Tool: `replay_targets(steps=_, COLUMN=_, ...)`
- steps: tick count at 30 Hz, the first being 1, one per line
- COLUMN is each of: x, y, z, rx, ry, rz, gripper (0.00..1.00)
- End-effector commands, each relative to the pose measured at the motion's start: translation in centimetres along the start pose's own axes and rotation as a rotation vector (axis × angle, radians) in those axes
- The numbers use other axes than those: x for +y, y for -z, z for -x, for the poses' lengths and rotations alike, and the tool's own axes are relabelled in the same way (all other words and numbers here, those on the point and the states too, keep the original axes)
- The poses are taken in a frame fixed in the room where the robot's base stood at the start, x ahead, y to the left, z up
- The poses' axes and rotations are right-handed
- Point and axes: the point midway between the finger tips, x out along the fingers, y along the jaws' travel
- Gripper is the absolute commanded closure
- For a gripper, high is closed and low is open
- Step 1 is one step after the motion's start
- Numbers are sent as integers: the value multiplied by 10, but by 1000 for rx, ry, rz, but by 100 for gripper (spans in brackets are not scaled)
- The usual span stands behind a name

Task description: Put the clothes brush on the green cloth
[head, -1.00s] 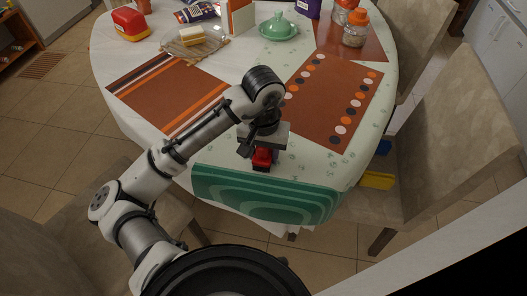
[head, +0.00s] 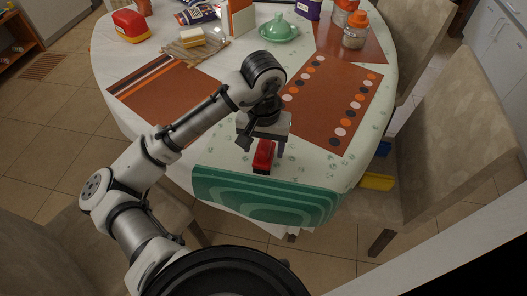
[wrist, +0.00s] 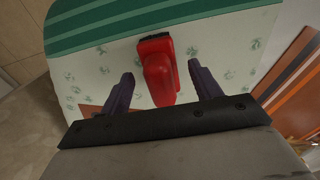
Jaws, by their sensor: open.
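The red clothes brush (head: 264,156) lies on the white tablecloth near the front of the table. Its near end reaches the edge of the green cloth (head: 262,200); I cannot tell whether it touches or slightly overlaps it. The cloth has lighter green bands and hangs over the table's front edge. My gripper (head: 263,148) is open above the brush, one finger on each side. In the wrist view, the brush (wrist: 158,70) shows between the two spread fingers (wrist: 160,84), with clear gaps on both sides. The green cloth (wrist: 120,28) is just beyond it.
Orange-brown placemats lie left (head: 165,93) and right (head: 335,105) of my gripper. A green lidded dish (head: 279,30), a board with a sponge (head: 192,42) and jars (head: 355,32) stand farther back. A chair (head: 455,130) is at the right.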

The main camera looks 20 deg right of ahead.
Motion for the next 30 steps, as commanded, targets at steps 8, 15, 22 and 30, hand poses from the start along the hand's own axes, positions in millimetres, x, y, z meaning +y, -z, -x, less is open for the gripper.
replay_targets(steps=8, x=0, y=1, z=60, rx=2, ry=3, rz=1, gripper=37)
replay_targets(steps=15, x=0, y=0, z=82, rx=0, ry=0, rz=1, gripper=37)
replay_targets(steps=22, x=0, y=0, z=84, rx=0, ry=-1, rz=1, gripper=37)
replay_targets(steps=30, x=19, y=52, z=142, rx=422, ry=-238, rz=-20, gripper=37)
